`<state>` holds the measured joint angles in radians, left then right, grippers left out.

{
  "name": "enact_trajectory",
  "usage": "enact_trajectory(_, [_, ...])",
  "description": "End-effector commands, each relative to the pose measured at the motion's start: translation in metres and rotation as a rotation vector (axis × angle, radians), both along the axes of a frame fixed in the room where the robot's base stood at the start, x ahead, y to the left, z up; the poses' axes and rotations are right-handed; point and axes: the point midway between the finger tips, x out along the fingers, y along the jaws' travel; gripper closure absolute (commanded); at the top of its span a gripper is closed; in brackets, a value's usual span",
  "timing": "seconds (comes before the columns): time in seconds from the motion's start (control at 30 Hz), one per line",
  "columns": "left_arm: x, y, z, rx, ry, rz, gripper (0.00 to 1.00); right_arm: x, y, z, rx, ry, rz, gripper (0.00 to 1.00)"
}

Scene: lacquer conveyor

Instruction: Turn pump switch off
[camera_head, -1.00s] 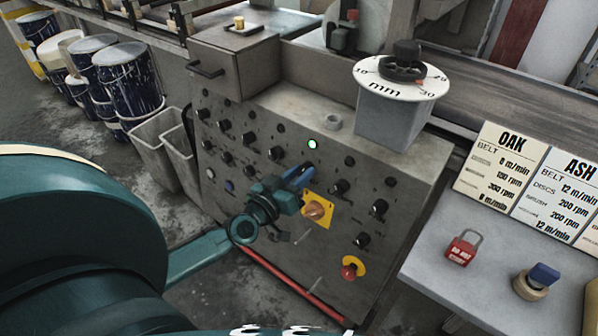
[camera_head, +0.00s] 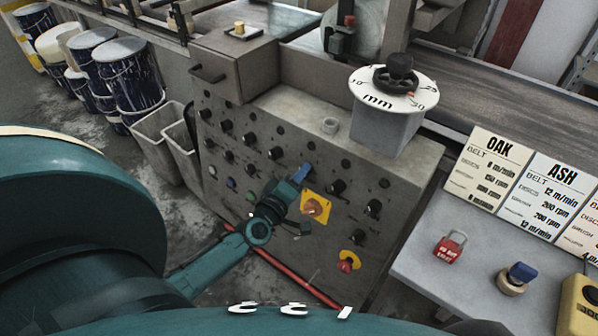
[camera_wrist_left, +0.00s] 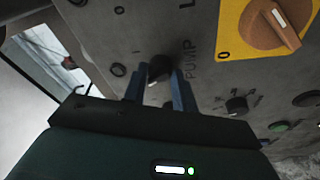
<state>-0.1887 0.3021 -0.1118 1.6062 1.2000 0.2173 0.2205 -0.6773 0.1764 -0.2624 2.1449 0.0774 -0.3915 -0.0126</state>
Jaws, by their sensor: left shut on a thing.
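The pump switch (camera_wrist_left: 158,68) is a small black knob on the grey control panel (camera_head: 335,262), with the word PUMP printed beside it in the left wrist view. A small pale mark shows on its lower edge. My left gripper (camera_wrist_left: 160,84) has its two blue fingers on either side of the knob, shut on it. In the head view my left gripper (camera_head: 299,175) is against the panel's upper middle and hides the switch. The round lamp (camera_head: 308,145) above it is dark. My right gripper is in neither view.
An orange rotary switch on a yellow plate (camera_head: 325,217) is close to the right of the gripper. Several black knobs surround it. A red emergency button (camera_head: 346,264) sits lower. A side table (camera_head: 415,262) holds a red padlock (camera_head: 449,246) and species cards.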

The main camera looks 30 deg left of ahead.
Motion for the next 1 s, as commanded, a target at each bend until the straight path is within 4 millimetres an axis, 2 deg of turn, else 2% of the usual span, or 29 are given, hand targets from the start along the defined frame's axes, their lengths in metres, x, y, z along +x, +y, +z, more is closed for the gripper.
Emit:
enact_trajectory(0.3, [0.0004, 0.0, 0.0012, -0.074, 0.004, 0.015, 0.95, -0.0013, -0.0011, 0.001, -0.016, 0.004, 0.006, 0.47])
enact_trajectory(0.7, [0.0003, 0.0, 0.0009, -0.083, 0.005, 0.015, 0.95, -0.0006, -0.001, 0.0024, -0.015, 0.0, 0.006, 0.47])
enact_trajectory(0.73, [0.0003, -0.0001, 0.0008, -0.083, 0.005, 0.015, 0.72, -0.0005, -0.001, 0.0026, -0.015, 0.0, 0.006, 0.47])
enact_trajectory(1.0, [0.0002, -0.0001, 0.0006, -0.081, 0.005, 0.015, 0.51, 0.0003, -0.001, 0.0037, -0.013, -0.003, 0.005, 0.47])
